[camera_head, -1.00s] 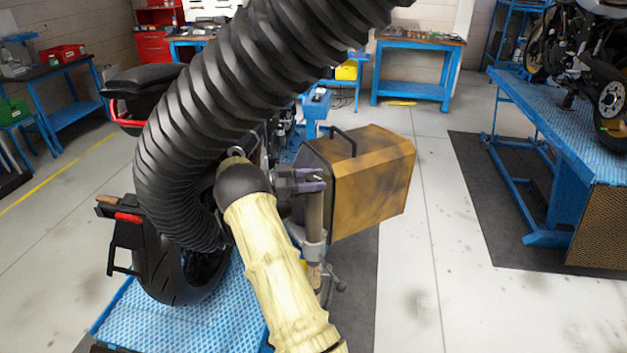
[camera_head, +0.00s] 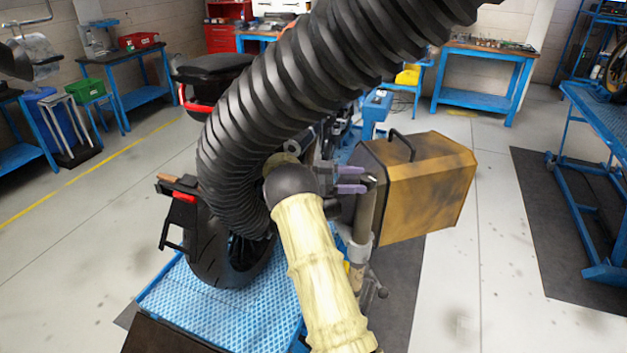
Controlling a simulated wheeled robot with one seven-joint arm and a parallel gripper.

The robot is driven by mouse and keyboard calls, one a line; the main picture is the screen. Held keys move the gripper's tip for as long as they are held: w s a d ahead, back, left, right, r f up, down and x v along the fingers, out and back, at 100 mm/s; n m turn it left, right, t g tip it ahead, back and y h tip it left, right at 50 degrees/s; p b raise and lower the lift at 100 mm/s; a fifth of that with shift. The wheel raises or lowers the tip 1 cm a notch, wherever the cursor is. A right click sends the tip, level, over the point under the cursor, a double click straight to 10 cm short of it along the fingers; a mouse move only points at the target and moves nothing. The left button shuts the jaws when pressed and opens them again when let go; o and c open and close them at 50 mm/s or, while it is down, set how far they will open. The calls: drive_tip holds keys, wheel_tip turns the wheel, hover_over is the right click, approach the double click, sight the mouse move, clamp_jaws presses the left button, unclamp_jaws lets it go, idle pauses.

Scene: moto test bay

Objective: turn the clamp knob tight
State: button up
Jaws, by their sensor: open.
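My gripper (camera_head: 351,180) is at the middle of the view, at the end of my cream-sleeved arm. Its two purple fingers stand apart, one above the other, and point right toward the top of a grey upright post (camera_head: 365,212). I see nothing held between them. A small dark part shows at the post's top by the fingertips; I cannot tell whether they touch it. Lower on the post is a pale collar (camera_head: 359,253). A small dark knob or lever (camera_head: 379,291) shows below the collar. I cannot tell which part is the clamp knob. My arm hides part of this area.
A thick black ribbed hose (camera_head: 290,95) crosses in front of the motorcycle (camera_head: 225,255) on a blue ramp (camera_head: 195,310). A worn yellow-brown case (camera_head: 430,190) stands close right of the post. Blue benches line the back.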

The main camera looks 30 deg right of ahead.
drive_tip(key=b+v, duration=0.2)
drive_tip(key=v, duration=1.1)
drive_tip(key=shift+a, duration=0.35)
drive_tip(key=shift+w, duration=0.2)
drive_tip(key=w+d+r+n+t+h, duration=0.3)
drive_tip(key=w+r+n+t, duration=0.7)
drive_tip(key=t, duration=0.8)
drive_tip(key=s+a+f+n+t+y, duration=0.1)
drive_tip(key=s+a+f+n+y, duration=0.3)
drive_tip(key=s+a+n+y, duration=0.3)
drive_tip(key=s+a+f+n+t+y, duration=0.2)
drive_tip(key=s+a+f+n+y, duration=0.25)
drive_tip(key=a+y, duration=0.45)
drive_tip(key=s+a+f+n+g, duration=0.1)
drive_tip(key=s+f+g, duration=0.2)
drive_tip(key=s, duration=0.6)
drive_tip(key=s+a+f+n+g+y, duration=0.1)
drive_tip(key=s+a+f+g, duration=0.1)
drive_tip(key=s, duration=0.7)
drive_tip(key=s+a+f+n+g+y, duration=0.1)
drive_tip(key=s+a+f+g, duration=0.1)
drive_tip(key=s, duration=0.8)
drive_tip(key=shift+f+g+p, duration=0.3)
drive_tip(key=shift+f+g, duration=0.5)
drive_tip(key=shift+g, duration=0.1)
